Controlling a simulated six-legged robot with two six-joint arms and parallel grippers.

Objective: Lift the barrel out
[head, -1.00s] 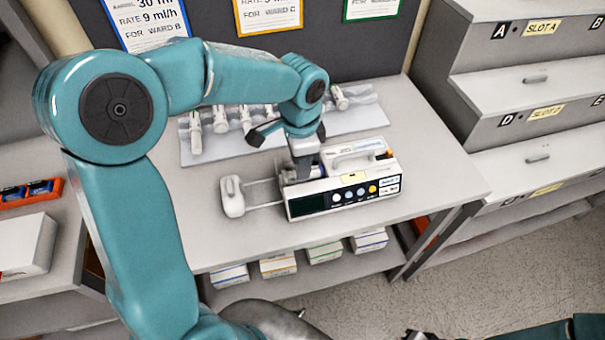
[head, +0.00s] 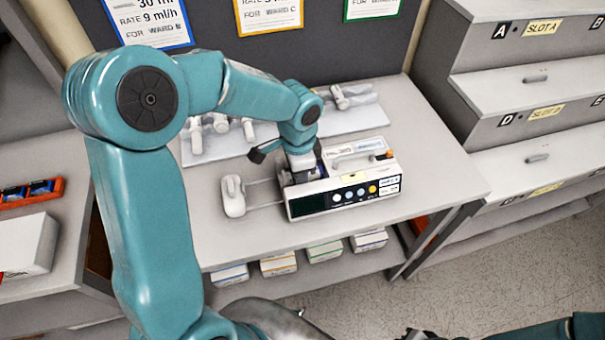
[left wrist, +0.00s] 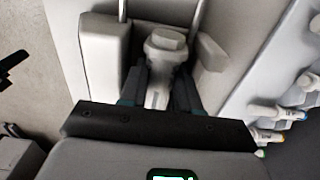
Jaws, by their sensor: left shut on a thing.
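The infusion pump (head: 325,203) stands on the grey table, its buttons and screen facing the front. Its pusher block (head: 233,197) is drawn out to the left on two rods. My left gripper (head: 297,172) is down at the left part of the pump's top. In the left wrist view my left gripper (left wrist: 165,88) is shut on the pale barrel (left wrist: 165,45), with a dark finger on each side. The barrel still sits low in the pump's cradle; the fingers and wrist hide its lower part. My right gripper is not clearly visible.
Several syringes lie on a pale tray (head: 352,119) behind the pump; they also show in the left wrist view (left wrist: 285,112). Order cards (head: 268,14) hang on the back panel. Stepped slot shelves (head: 525,85) stand at the right. The table's right part is clear.

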